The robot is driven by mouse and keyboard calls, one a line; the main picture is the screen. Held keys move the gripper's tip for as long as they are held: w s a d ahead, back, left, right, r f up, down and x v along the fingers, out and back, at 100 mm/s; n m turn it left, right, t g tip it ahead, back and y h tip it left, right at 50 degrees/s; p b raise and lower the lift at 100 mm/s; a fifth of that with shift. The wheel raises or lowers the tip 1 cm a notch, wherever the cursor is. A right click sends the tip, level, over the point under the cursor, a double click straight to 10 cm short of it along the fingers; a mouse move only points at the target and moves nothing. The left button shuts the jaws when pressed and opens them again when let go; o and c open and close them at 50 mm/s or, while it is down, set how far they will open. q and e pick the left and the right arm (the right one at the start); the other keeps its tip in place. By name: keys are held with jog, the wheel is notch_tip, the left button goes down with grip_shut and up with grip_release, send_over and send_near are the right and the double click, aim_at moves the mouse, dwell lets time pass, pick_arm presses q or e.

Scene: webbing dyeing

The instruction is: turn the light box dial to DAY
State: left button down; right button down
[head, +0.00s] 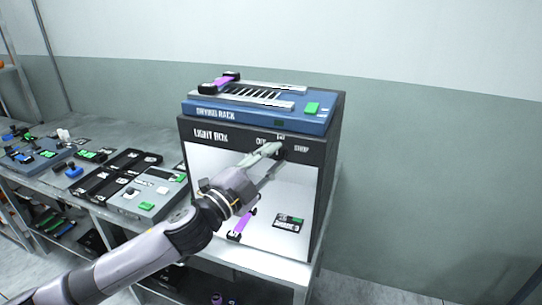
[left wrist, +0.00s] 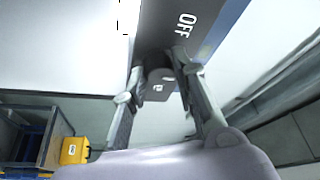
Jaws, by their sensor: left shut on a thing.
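The light box (head: 213,151) stands on the bench with a dark top strip and a white lit interior. Its dial (left wrist: 160,75) is a dark knob on that strip, largely hidden by my fingers in the head view. My left gripper (head: 277,151) is shut on the dial, with one finger on each side of it in the left wrist view (left wrist: 159,68). Labels around the dial include OFF (left wrist: 187,25) and SHOP (head: 301,149); a small label above it is too small to read. The dial's pointer cannot be made out. My right gripper is out of view.
A blue drying rack (head: 262,122) with a purple-handled piece (head: 222,83) sits on the light box. Inside the box are a purple webbing strip (head: 242,225) and a dark card (head: 289,222). Grey devices and black trays (head: 118,160) crowd the bench at left. The right side is clear.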

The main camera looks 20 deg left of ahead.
pick_arm(q)
jog(key=c, duration=1.3)
grip_release()
jog(key=v, duration=1.2)
